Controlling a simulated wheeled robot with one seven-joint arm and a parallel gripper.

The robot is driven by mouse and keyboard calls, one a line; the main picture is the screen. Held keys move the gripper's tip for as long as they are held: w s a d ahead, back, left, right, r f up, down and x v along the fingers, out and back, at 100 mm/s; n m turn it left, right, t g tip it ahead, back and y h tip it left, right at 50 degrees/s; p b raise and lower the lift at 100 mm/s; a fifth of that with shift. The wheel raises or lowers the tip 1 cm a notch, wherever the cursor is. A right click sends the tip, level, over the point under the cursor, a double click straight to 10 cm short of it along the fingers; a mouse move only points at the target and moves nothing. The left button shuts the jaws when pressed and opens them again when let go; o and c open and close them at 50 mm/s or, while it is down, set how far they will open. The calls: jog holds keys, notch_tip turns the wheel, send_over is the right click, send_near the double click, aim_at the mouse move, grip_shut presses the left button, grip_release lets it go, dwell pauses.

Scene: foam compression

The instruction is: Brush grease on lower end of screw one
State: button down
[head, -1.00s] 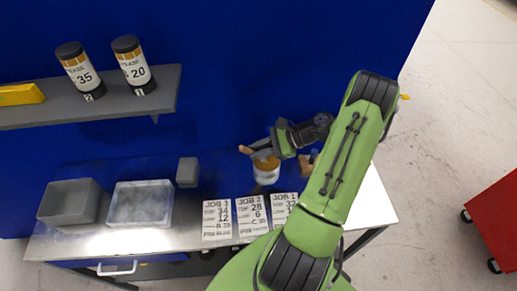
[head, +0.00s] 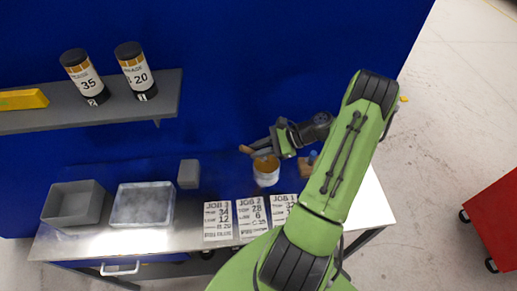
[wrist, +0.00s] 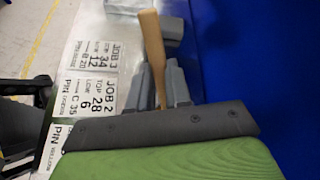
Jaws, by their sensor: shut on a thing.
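My gripper (head: 271,144) is shut on a brush with a wooden handle (head: 247,149). In the wrist view the brush handle (wrist: 152,45) runs between the two grey fingers (wrist: 161,88), and its bristle end is hidden. I cannot tell whether the brush touches the pot. I cannot make out screw one in either view.
Job cards (head: 250,219) lie along the bench front. A grey bin (head: 73,203), a tray with a pale, cloudy inside (head: 142,205) and a small grey block (head: 188,173) are at left. A brown block with a blue top (head: 309,165) sits beside my arm. Two labelled canisters (head: 136,71) stand on the shelf.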

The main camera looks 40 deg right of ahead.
notch_tip(320, 180, up, 6)
jog(key=p, duration=0.4)
jog(key=shift+f+p, duration=0.25)
jog(key=shift+p, duration=0.05)
